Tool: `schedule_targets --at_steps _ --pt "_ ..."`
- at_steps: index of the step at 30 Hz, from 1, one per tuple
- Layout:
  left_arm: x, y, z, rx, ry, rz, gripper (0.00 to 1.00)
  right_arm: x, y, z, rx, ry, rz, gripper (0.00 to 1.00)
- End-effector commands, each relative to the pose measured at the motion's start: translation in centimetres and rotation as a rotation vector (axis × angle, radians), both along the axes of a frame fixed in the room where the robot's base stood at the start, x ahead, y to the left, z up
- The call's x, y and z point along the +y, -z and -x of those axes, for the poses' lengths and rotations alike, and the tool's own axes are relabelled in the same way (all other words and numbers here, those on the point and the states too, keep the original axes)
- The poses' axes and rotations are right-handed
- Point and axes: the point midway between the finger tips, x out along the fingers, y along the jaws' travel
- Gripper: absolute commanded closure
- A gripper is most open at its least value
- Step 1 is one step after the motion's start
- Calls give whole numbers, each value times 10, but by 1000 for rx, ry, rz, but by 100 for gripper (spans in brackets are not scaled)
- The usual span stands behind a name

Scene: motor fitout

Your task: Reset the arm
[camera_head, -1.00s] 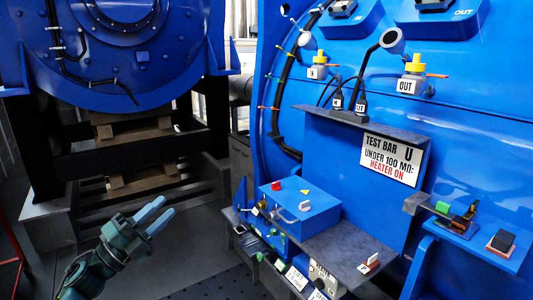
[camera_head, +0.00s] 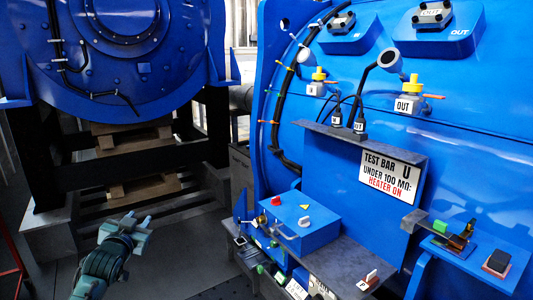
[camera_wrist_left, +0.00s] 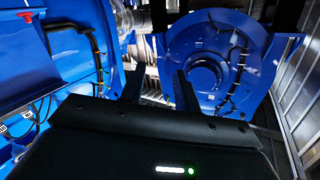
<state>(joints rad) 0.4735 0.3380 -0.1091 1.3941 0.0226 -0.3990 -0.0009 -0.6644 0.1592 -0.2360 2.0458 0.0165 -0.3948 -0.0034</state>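My left gripper (camera_head: 138,219) is at the lower left of the head view, on a teal arm that comes up from the bottom edge. It is raised over the dark floor, pointing away from me, and apart from the blue machines. In the left wrist view its two dark fingers (camera_wrist_left: 158,84) stand apart with nothing between them. My right arm and gripper do not show.
A blue motor housing (camera_head: 125,60) stands on a dark frame at the back left. A large blue machine with a test bar sign (camera_head: 391,176) fills the right. A blue box (camera_head: 300,228) sits on its shelf. Floor (camera_head: 195,250) between them is clear.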

Motion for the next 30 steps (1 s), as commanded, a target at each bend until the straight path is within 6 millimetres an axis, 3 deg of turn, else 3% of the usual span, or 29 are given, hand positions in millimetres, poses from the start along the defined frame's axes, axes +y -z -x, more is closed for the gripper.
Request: schedule_targets --at_steps 1,5,8,11,15,18,22,25,30 --pt "-12 24 13 29 20 4 68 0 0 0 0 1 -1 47" --pt "-39 71 47 92 63 16 68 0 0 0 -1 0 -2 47" --pt "-64 112 83 151 103 34 68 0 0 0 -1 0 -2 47" --pt "-94 154 133 221 146 67 68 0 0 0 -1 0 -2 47" --pt "-136 201 218 329 203 135 68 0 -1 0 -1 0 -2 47" --pt "-160 220 277 399 229 190 68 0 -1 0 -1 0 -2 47" --pt "-182 230 336 469 245 251 68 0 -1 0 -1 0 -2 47" --pt "-192 231 364 502 249 284 68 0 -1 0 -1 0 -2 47" --pt "-197 230 380 521 251 302 68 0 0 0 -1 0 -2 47"
